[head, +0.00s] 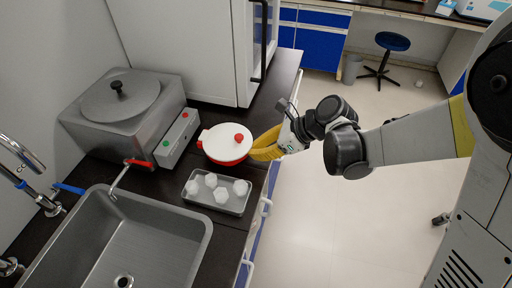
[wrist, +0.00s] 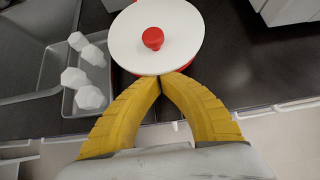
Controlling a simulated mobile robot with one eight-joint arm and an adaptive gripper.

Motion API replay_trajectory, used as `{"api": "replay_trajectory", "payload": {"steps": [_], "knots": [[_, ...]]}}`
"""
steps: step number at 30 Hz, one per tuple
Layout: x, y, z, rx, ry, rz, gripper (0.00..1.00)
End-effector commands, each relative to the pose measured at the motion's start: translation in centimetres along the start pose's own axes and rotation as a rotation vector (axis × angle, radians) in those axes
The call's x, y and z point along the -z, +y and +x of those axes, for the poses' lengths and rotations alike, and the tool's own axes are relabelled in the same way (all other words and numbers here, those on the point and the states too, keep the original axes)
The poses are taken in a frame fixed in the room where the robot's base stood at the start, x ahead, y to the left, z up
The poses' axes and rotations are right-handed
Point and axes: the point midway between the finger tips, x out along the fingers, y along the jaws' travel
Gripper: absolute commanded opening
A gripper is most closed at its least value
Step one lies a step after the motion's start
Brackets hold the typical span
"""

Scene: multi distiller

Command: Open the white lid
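The white lid (head: 227,141) is round with a red knob (head: 239,138) and sits on a red pot (head: 226,160) on the dark counter. In the wrist view the lid (wrist: 130,40) and its red knob (wrist: 153,38) are at the top, with the red pot rim showing around the lid. My gripper (head: 254,152) is at the pot's right side in the head view. In the wrist view the yellow fingers of my gripper (wrist: 161,76) meet at their tips, at the lid's near edge. Nothing shows between the tips; whether they touch the lid or pot is unclear.
A grey tray (head: 233,206) with several white lumps lies close in front of the pot. A sink (head: 197,232) is at front left, a grey distiller (head: 148,124) at left and a white cabinet (head: 200,60) behind. Floor is open to the right.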

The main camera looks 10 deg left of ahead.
Motion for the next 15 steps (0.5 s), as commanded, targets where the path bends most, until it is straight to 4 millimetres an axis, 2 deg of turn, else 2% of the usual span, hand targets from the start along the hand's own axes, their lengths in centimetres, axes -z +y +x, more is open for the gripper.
{"api": "replay_trajectory", "payload": {"steps": [15], "knots": [[-1.8,0.0,-1.7,0.003,0.167,-0.002,0.00]]}}
